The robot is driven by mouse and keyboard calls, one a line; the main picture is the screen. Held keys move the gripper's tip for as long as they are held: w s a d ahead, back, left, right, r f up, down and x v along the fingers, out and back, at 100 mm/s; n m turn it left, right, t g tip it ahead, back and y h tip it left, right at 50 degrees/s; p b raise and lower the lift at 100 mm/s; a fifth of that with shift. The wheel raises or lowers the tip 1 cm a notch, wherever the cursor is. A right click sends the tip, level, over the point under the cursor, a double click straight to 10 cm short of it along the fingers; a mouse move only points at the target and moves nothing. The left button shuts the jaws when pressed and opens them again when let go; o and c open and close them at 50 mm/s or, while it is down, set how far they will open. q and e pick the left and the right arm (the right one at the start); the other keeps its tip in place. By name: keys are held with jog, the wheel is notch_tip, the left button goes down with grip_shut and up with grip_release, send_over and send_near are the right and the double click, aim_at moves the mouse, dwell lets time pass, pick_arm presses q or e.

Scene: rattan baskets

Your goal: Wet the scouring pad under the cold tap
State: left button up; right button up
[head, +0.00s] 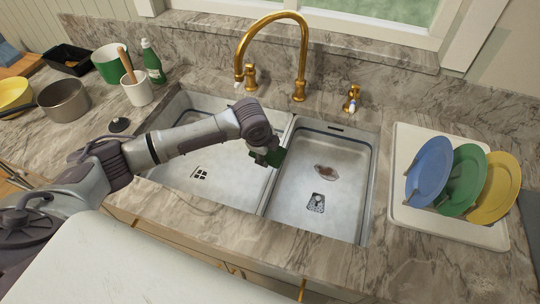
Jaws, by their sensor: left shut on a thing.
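My left gripper (266,156) hangs over the sink near the divider between the two basins. It is shut on a dark green scouring pad (276,157), which the fingers partly hide. The gold tap (304,50) arches behind the sink. Its spout end is above the back of the left basin (180,183), behind and left of the gripper. No water stream shows. One gold handle (251,78) stands left of the tap's base, another handle (351,99) to its right. I cannot tell which is cold. My right gripper is out of view.
The right basin (340,208) holds a small reddish-brown item (326,172). A white tray (410,217) with blue, green and yellow plates stands right. A green bottle (152,62), white cup (137,89), green pot (108,63) and metal pot (64,100) stand left.

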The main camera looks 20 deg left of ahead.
pick_arm(q)
jog(key=w+a+b, duration=0.1)
jog(key=w+a+f+b, duration=0.1)
jog(key=b, duration=0.1)
jog(key=shift+w+a, duration=0.2)
jog(key=shift+w, duration=0.1)
jog(key=w+a+f+b, duration=0.1)
jog(key=w+a+b, duration=0.4)
jog(key=w, duration=0.1)
jog(key=shift+w+a+f, duration=0.2)
jog(key=shift+a, duration=0.2)
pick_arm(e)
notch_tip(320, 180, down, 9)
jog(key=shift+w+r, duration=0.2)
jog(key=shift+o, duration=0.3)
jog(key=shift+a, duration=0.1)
